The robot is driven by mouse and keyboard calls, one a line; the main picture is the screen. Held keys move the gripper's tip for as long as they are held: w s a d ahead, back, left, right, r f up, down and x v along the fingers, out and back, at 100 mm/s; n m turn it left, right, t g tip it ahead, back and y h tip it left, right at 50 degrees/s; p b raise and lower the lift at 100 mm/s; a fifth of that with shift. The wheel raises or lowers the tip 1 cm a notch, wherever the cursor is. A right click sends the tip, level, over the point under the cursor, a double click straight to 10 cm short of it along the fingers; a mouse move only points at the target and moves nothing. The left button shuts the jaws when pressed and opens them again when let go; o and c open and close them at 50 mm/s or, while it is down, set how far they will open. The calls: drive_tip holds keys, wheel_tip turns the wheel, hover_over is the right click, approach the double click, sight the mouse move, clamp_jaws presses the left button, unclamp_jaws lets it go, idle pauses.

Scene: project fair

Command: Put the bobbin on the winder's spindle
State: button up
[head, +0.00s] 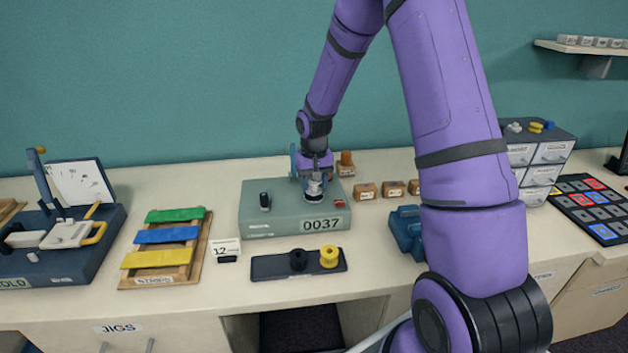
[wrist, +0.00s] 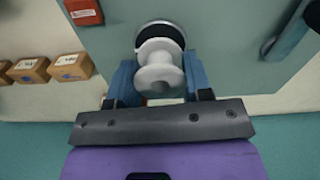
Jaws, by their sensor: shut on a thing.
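The winder (head: 262,222) is a grey-green box labelled 0037 on the bench, with a black knob at its left and a red button at its right. My gripper (head: 313,178) points down over its right half. In the wrist view my gripper (wrist: 160,82) has its blue fingers on either side of a pale bobbin (wrist: 159,70) and is shut on it. The bobbin is directly over or at a dark round seat (wrist: 161,33) with a bright rim on the winder's top. The spindle itself is hidden, and I cannot tell whether the bobbin is around it.
A dark tray (head: 268,267) with a black spool (head: 298,260) and a yellow spool (head: 329,257) lies in front of the winder. Small wooden blocks (head: 392,188) stand to its right, near a blue device (head: 405,232). A wooden rack (head: 160,258) stands left.

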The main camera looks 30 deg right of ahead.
drive_tip(key=shift+f, duration=0.45)
idle(0.4)
idle(0.3)
drive_tip(key=o, duration=1)
drive_tip(key=shift+c, duration=0.2)
wheel_tip(320, 180, up, 11)
